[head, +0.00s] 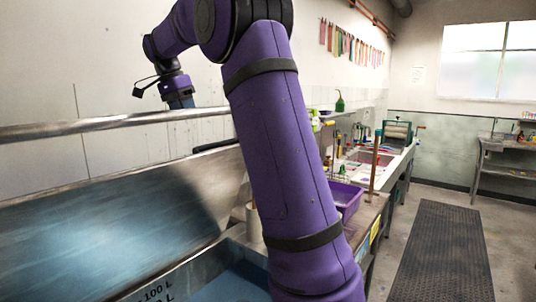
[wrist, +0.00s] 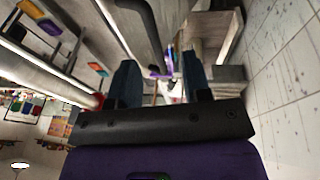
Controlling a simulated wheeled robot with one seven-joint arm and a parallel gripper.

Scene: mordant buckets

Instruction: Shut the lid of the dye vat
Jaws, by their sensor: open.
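The dye vat (head: 160,285) is at the bottom left of the head view, with "100 L" marked on its inside wall and blue liquid low in it. Its lid (head: 110,235) seems to be the broad metal panel standing raised behind the opening, tilted toward the wall. A dark bar (head: 215,148) shows at the lid's upper right edge. My gripper (head: 181,104) is above and behind the lid near the wall, pointing down. In the wrist view its blue fingers (wrist: 162,85) are apart, with nothing seen held between them. My arm hides part of the vat.
A metal rail (head: 100,122) runs across in front of the wall, close below my gripper. A purple tub (head: 345,195) and a cluttered sink counter (head: 375,165) stand right of my arm. A dark floor mat (head: 440,250) lies in clear floor at the right.

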